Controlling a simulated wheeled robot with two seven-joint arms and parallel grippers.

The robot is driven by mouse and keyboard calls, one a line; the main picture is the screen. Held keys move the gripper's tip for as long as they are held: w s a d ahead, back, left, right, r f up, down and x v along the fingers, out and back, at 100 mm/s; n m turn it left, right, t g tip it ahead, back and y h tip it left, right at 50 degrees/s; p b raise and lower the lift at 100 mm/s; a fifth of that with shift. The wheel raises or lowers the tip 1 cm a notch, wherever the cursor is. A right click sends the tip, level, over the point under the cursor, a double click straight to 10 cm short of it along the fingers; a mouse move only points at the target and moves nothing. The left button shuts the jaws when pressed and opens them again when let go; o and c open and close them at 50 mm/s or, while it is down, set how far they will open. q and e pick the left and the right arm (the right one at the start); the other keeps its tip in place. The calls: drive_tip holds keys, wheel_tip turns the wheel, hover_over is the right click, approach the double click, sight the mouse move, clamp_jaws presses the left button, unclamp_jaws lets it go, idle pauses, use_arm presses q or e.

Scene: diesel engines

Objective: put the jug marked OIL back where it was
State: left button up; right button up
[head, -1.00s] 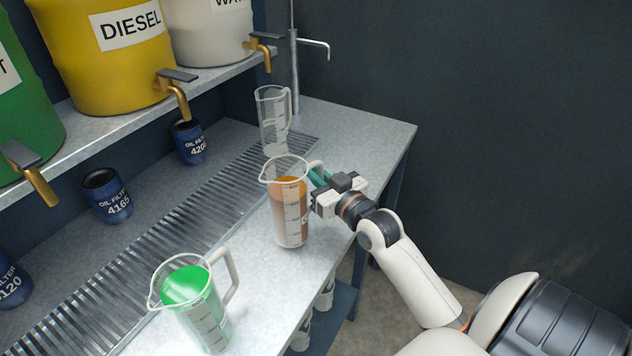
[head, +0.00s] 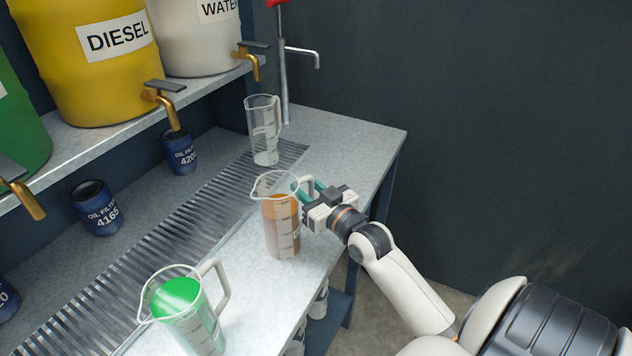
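The jug of amber-brown liquid (head: 281,228) stands upright on the metal counter (head: 345,150), near its right edge. Part of a dark letter shows on its right side; the full word cannot be read. Its handle points right, toward my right gripper (head: 308,188). The teal fingers of that gripper are apart, one on each side of the handle, and look open. The finger contact is too small to see clearly. My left gripper is out of view.
A jug of green liquid (head: 188,316) stands at the front, and an empty clear jug (head: 263,132) behind. A slotted drain grate (head: 150,250) runs along the counter. Blue oil filters (head: 97,208) stand left, below the shelf with the DIESEL barrel (head: 100,55) and taps.

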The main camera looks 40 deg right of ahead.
drive_tip(key=s+b, duration=0.1)
drive_tip(key=s, duration=1.1)
drive_tip(key=shift+a, duration=0.25)
drive_tip(key=shift+f, duration=0.1)
